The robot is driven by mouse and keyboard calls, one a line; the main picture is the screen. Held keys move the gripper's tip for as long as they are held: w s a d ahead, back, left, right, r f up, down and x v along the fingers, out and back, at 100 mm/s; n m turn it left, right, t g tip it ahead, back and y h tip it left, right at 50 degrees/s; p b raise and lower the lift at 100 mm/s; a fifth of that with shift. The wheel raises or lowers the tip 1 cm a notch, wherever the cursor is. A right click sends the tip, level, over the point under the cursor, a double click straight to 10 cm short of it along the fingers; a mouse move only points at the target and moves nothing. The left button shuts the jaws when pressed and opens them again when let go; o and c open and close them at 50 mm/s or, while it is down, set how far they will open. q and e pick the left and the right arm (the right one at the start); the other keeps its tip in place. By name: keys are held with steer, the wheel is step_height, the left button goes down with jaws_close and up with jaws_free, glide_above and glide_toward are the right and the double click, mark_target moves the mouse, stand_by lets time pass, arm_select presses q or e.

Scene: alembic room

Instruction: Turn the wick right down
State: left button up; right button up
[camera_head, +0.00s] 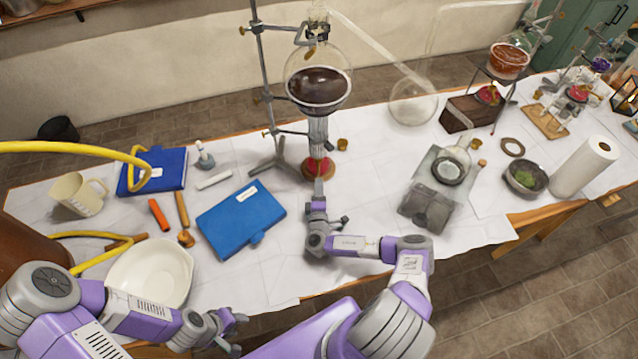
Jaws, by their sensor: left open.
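A spirit lamp with a red base (318,170) stands on the paper-covered table under a round flask of dark liquid (318,86), which is held on a metal stand. My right gripper (319,188) reaches to the near side of the lamp, with its fingertips at or very close to the base. Its fingers look narrow and edge-on, so I cannot tell whether they are shut or touching. The lamp's wick and any wick knob are too small or hidden to make out. My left gripper (238,332) is open and empty at the table's front edge, far from the lamp.
A blue book (240,218) lies left of my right gripper. A white basin (150,272) is near my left arm. The metal stand (262,75) rises left of the lamp. A grey apparatus (428,205) stands to the right. Bare paper lies right of the lamp.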

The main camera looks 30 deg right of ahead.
steer(key=v, duration=0.5)
stand_by(0.5)
